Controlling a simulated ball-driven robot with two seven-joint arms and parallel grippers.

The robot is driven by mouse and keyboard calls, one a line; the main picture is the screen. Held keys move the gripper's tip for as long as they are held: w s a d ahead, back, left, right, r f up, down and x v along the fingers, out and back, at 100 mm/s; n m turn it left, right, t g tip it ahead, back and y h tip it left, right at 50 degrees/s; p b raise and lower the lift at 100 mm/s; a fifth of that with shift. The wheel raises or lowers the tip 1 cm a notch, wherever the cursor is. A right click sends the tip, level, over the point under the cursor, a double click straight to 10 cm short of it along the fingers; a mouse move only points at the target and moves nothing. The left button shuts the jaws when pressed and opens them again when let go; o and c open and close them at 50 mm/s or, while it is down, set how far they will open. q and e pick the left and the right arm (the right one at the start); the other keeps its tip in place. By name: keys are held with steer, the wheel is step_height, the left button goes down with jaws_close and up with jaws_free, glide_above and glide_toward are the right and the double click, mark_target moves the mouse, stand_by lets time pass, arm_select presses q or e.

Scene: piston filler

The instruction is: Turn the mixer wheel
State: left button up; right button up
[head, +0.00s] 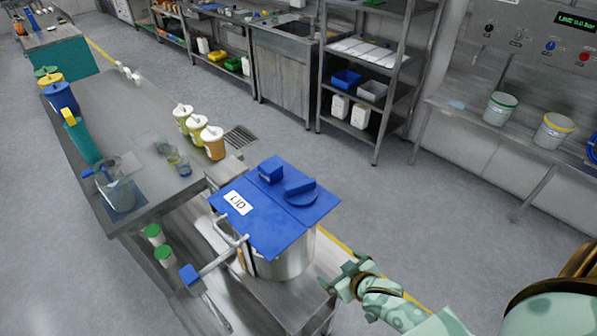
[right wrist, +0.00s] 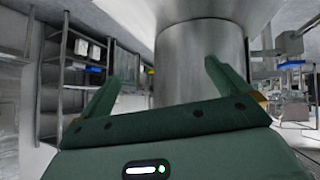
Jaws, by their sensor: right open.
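A steel vessel (head: 285,262) stands on a metal bench, under a flat blue lid (head: 245,222) with a white LID label. A blue block (head: 270,170) and a low round blue piece (head: 301,192) sit on top; I cannot tell for sure whether the round piece is the mixer wheel. My right gripper (head: 346,277) is just right of the vessel, below lid height, apart from the blue parts. In the right wrist view its jaws (right wrist: 163,88) are open and empty, with a steel cylinder (right wrist: 200,65) beyond them. My left gripper is out of view.
A bent metal pipe with a blue-ended lever (head: 188,274) projects at the vessel's left front. A steel table (head: 110,95) at left carries cups, a jug and several yellow-toned bottles (head: 213,142). Shelving stands behind; open floor (head: 420,205) lies right of the vessel.

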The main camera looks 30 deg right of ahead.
mark_target(301, 185)
steer(key=w+a+r+m+t+p, duration=0.1)
steer(key=w+r+t, duration=0.15)
steer(key=r, duration=0.75)
steer(key=w+a+r+m+t+p, duration=0.1)
steer(key=w+r+t, duration=0.15)
steer(key=r, duration=0.85)
steer(key=shift+g, duration=0.6)
steer(key=x, duration=0.5)
steer(key=b+x, duration=0.1)
steer(key=x, duration=0.5)
steer(key=a+b+x, duration=0.1)
steer(key=x, duration=0.4)
steer(key=shift+w+d+f, duration=0.1)
steer(key=shift+w, duration=0.25)
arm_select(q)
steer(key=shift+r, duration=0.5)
arm_select(e)
steer(key=shift+c, duration=0.3)
steer(key=c, duration=0.8)
